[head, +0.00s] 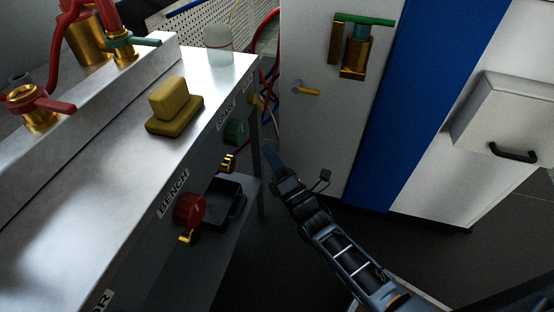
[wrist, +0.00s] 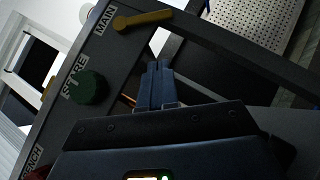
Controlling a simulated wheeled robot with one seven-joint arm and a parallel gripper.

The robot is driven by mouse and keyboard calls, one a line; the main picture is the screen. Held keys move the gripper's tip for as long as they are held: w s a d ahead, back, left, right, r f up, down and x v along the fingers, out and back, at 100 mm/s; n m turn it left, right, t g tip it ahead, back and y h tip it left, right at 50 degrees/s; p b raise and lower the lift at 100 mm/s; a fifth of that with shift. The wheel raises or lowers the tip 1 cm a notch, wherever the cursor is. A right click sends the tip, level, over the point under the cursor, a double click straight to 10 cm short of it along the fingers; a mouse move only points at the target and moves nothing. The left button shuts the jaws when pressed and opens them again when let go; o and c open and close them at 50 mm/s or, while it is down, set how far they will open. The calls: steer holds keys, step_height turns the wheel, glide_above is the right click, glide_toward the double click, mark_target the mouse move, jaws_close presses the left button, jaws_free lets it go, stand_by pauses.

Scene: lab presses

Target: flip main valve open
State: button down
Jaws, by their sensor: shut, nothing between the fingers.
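The main valve is a yellow lever (wrist: 143,20) on the bench front beside the MAIN label (wrist: 105,32). In the wrist view it lies at the upper middle, its round end near the label and its arm stretching right. In the head view the lever (head: 255,102) is small and partly hidden near the bench's far corner. My gripper (head: 268,152) is shut and empty, in front of the bench's far end. In the wrist view its fingertips (wrist: 158,63) are together, below the lever in the picture, with a visible gap; I see no contact.
A green knob (wrist: 90,88) marked SPARE and a red knob (head: 188,210) marked BENCH share the bench front. A sponge (head: 174,104) and a cup (head: 218,45) stand on the bench top. A cabinet (head: 330,130) stands to the right. Dark open floor (head: 400,250) lies below it.

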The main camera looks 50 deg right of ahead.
mark_target(261, 109)
steer(key=w+d+r, duration=0.2)
steer(key=w, duration=0.1)
steer(key=w+d+r, duration=0.2)
steer(key=shift+w+r, duration=0.1)
steer(key=shift+w, duration=0.1)
steer(key=shift+w+d+r, duration=0.1)
steer(key=shift+d+r, duration=0.1)
steer(key=shift+d, duration=0.1)
steer(key=shift+f+b, duration=0.1)
steer(key=shift+b, duration=0.3)
steer(key=b, duration=0.1)
steer(key=n+t+b, duration=0.1)
steer(key=b, duration=0.1)
steer(key=shift+w+d+f+n+y, duration=0.1)
steer(key=shift+w+d+n+y, duration=0.05)
steer(key=shift+d+n+y, duration=0.2)
steer(key=shift+w+d+r+b, duration=0.15)
steer(key=shift+d+r+b, duration=0.2)
steer(key=shift+d+b, duration=0.05)
